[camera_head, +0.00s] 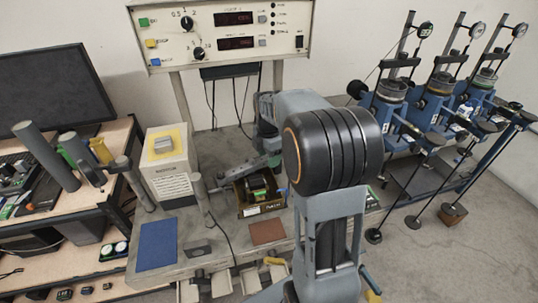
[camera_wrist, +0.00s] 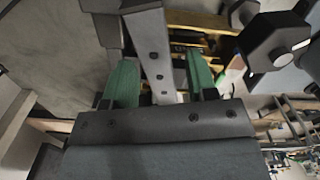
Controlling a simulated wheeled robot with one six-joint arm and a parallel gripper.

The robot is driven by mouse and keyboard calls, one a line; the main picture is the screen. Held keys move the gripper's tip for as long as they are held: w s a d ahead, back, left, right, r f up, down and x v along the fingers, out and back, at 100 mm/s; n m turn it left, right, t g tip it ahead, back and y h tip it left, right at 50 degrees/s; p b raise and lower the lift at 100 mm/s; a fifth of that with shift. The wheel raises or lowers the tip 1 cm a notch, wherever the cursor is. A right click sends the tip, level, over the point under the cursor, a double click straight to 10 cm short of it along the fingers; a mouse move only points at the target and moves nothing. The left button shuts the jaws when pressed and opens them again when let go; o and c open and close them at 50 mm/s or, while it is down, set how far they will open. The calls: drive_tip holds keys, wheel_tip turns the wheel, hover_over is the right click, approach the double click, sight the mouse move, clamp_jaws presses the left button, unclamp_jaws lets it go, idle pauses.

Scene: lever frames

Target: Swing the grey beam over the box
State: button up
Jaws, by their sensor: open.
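The grey beam (camera_wrist: 152,45) runs lengthwise between the two green fingers of my gripper (camera_wrist: 162,70) in the wrist view. The fingers stand apart on either side of it, and I cannot tell whether they touch it. In the head view a grey bar (camera_head: 236,177), which looks like this beam, slants beside and behind the open box (camera_head: 262,209). The box is brown with a pale label and holds a dark, greenish-yellow part. My own arm covers much of the area right of the box, and my fingers are not clear there.
A white block with a yellow top (camera_head: 168,158) stands left of the box, near grey upright posts. A blue mat (camera_head: 157,243) and a reddish mat (camera_head: 267,232) lie on the bench. A control panel (camera_head: 222,33) stands behind. Blue gauge stands fill the right.

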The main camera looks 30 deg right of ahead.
drive_tip(key=shift+c, duration=0.5)
clamp_jaws()
